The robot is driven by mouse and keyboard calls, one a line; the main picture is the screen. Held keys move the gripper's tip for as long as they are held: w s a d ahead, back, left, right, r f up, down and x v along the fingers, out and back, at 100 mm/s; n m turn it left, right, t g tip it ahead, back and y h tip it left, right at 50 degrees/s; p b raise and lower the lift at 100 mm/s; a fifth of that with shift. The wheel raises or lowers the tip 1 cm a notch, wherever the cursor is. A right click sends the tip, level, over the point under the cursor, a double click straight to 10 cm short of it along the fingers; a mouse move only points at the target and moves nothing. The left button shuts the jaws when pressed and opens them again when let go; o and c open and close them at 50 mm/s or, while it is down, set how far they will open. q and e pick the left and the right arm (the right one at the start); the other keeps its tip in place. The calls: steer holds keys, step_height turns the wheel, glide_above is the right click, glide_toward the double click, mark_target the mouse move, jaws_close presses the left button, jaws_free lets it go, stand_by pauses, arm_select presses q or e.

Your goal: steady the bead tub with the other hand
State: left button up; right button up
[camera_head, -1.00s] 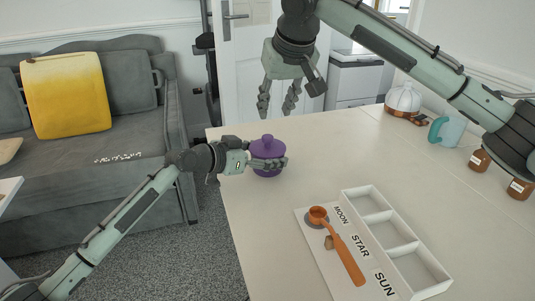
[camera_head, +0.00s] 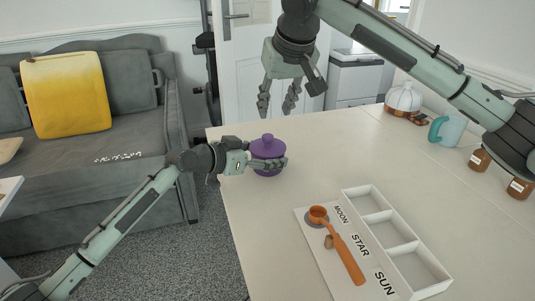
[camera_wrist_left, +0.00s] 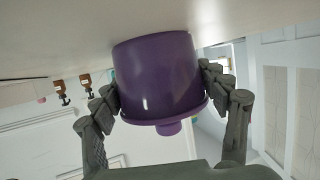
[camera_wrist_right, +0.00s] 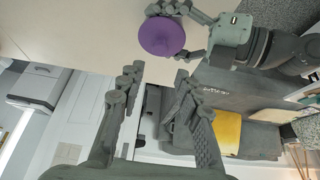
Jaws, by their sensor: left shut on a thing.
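The bead tub (camera_head: 267,148) is purple with a knobbed lid on it and stands upright near the table's far left part. My left gripper (camera_head: 270,164) is shut around the tub's sides. In the left wrist view the tub (camera_wrist_left: 157,75) sits between both fingers (camera_wrist_left: 160,88), its lid toward the bottom of the picture. My right gripper (camera_head: 278,98) hangs open and empty above and beyond the tub, apart from it. In the right wrist view the tub's round lid (camera_wrist_right: 161,36) shows beyond the open fingers (camera_wrist_right: 158,80). The tub's contents are hidden.
A white three-compartment tray (camera_head: 401,244) marked MOON, STAR and SUN stands at the front right, its compartments looking empty. An orange scoop (camera_head: 346,256) lies beside it. A teal mug (camera_head: 445,131), brown jars (camera_head: 480,160) and a glass dome (camera_head: 404,98) stand along the right.

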mark_target(268, 136)
stand_by(0.4)
steer(key=o, duration=0.4)
steer(key=shift+o, duration=1.2)
steer(key=shift+n, duration=0.5)
steer(key=o, duration=0.7)
steer(key=n, duration=0.5)
steer(key=shift+w+a+r+n+g+h, duration=0.1)
steer(key=shift+w+a+n+g+h, duration=0.2)
steer(key=shift+w, duration=0.1)
steer(key=shift+o, duration=1)
steer(key=shift+w+a+n, duration=0.1)
steer(key=shift+n, duration=1.1)
steer(key=w+f+n, duration=0.1)
steer(key=f+n, duration=0.2)
steer(key=n, duration=0.4)
steer(key=w+f+n+g+h, duration=0.1)
steer(key=w+f+n, duration=0.1)
steer(key=f+n, duration=0.2)
steer(key=w+a+f+n, duration=0.1)
steer(key=f+n, duration=0.3)
steer(key=n, duration=0.6)
steer(key=shift+w+f+n+g+h, duration=0.2)
steer(key=shift+n+g+h, duration=0.1)
steer(key=shift+h, duration=0.1)
